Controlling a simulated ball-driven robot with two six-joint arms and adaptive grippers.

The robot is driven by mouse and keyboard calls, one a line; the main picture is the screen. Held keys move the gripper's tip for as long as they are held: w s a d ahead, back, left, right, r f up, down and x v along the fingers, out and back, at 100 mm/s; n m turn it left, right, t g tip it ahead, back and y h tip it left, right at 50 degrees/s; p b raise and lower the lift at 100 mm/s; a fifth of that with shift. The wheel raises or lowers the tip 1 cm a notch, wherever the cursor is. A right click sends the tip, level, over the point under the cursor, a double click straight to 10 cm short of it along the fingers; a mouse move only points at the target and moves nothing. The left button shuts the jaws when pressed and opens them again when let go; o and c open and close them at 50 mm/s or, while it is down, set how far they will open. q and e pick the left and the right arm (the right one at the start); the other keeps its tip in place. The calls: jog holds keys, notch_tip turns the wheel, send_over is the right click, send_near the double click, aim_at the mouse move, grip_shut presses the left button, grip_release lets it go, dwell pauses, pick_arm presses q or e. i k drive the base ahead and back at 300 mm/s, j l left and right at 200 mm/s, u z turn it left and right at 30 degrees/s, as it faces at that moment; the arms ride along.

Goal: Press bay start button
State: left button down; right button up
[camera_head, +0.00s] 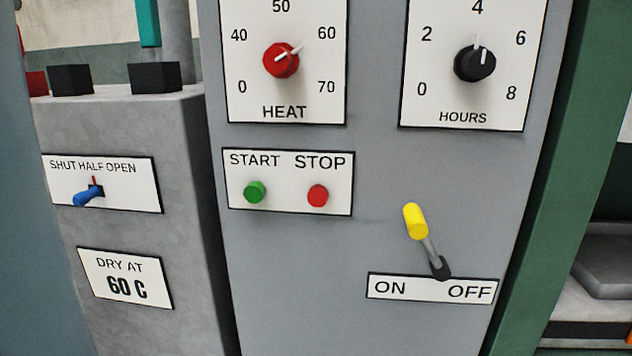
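The green start button (255,192) sits under the word START on a white plate (287,207) on the grey control panel (300,290). The red stop button (318,195) is beside it on the right, under STOP. Nothing touches or covers either button. Neither of my grippers is in view.
Above are the red HEAT knob (281,60) and the black HOURS knob (475,63). A yellow-tipped lever (415,221) leans up-left above the ON/OFF plate (432,289). A blue-handled lever (88,196) projects from the left unit, above a "DRY AT 60 C" sign (125,278).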

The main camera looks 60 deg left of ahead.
aim_at(255, 191)
jog(key=j+u, duration=0.1)
jog(key=u, duration=0.3)
jog(key=j+u, duration=0.1)
jog(key=u, duration=0.75)
jog(key=i+j+u, duration=0.1)
jog(key=u, duration=0.3)
